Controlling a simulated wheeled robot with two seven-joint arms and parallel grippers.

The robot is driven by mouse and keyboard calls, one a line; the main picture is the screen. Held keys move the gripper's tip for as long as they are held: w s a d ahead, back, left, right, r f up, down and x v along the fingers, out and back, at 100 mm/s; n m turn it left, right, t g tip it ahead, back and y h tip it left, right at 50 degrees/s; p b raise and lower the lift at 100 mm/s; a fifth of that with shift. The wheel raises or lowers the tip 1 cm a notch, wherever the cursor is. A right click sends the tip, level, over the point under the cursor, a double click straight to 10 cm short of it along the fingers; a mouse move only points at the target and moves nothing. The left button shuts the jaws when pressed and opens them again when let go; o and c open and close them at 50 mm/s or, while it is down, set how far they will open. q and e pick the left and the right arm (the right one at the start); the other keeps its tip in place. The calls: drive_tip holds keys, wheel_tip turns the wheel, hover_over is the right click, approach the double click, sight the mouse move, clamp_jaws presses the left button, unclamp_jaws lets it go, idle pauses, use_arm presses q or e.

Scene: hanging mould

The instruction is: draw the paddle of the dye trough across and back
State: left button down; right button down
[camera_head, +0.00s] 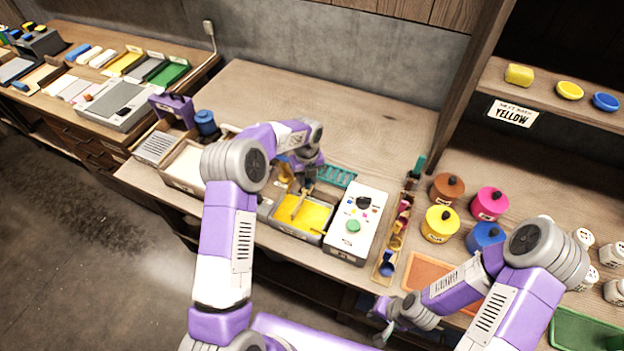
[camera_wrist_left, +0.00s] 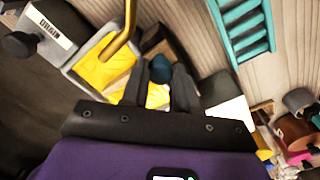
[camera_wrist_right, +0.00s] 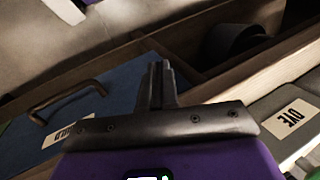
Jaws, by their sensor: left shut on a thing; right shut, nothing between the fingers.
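The dye trough (camera_head: 303,215) is a grey tray of yellow dye near the bench's front edge. A pale wooden paddle (camera_head: 298,205) slants over the dye. My left gripper (camera_head: 308,184) is above the trough's back part. In the left wrist view my left gripper (camera_wrist_left: 159,82) is shut on a dark teal piece (camera_wrist_left: 160,68), apparently the paddle's handle; yellow shows between the fingers. Where the paddle's lower edge meets the dye is hard to tell. My right gripper (camera_head: 381,337), low at the bench's front, is shut and empty; its closed fingers show in the right wrist view (camera_wrist_right: 161,85).
A white box with a green button (camera_head: 353,227) stands right of the trough, a teal rack (camera_head: 336,177) behind it. Coloured jars (camera_head: 440,224) are further right. A pale tray (camera_head: 186,167) lies left. The bench behind is clear. Below my right gripper is a blue panel (camera_wrist_right: 120,100) with a handle.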

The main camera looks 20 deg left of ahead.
use_arm(q)
drive_tip(key=shift+a, duration=0.25)
drive_tip(key=c, duration=0.8)
unclamp_jaws()
drive_tip(key=shift+c, duration=0.2)
drive_tip(key=shift+r, duration=3.8)
